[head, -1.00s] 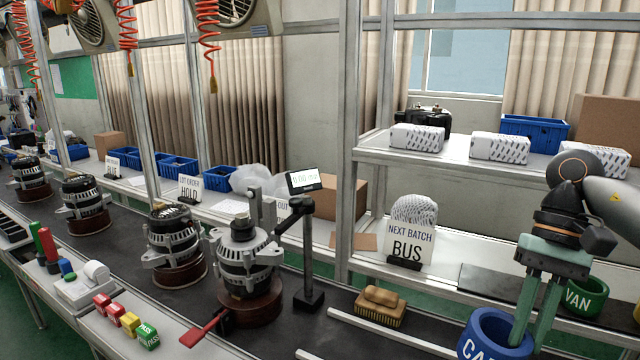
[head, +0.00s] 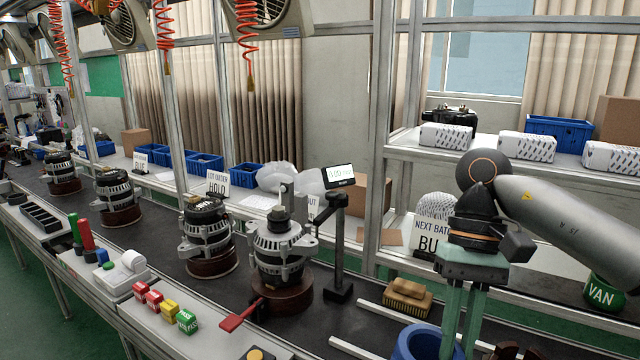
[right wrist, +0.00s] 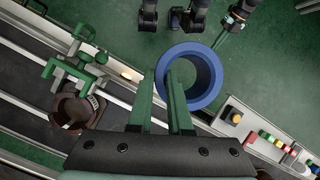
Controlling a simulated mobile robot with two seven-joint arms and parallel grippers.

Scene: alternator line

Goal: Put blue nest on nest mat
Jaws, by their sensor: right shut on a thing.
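The blue nest (head: 402,346), a thick blue ring, is at the bottom edge of the head view, partly cut off. The right wrist view shows its round rim and open centre (right wrist: 216,80). My right gripper (head: 460,335) points down with its green fingers on the ring's wall, one inside and one outside. In the right wrist view the fingers (right wrist: 172,105) straddle the near left wall, with green floor visible through the ring. A dark mat (head: 552,292) lies on the rear bench behind my right arm, mostly hidden; I cannot confirm it is the nest mat. My left gripper is not in view.
The green VAN nest (head: 604,292) stands on the rear bench at right. A brush (head: 408,297) lies near pale rails. Alternators (head: 280,255) stand on the dark conveyor. A black display post (head: 338,250) and the BUS sign (head: 425,238) stand behind.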

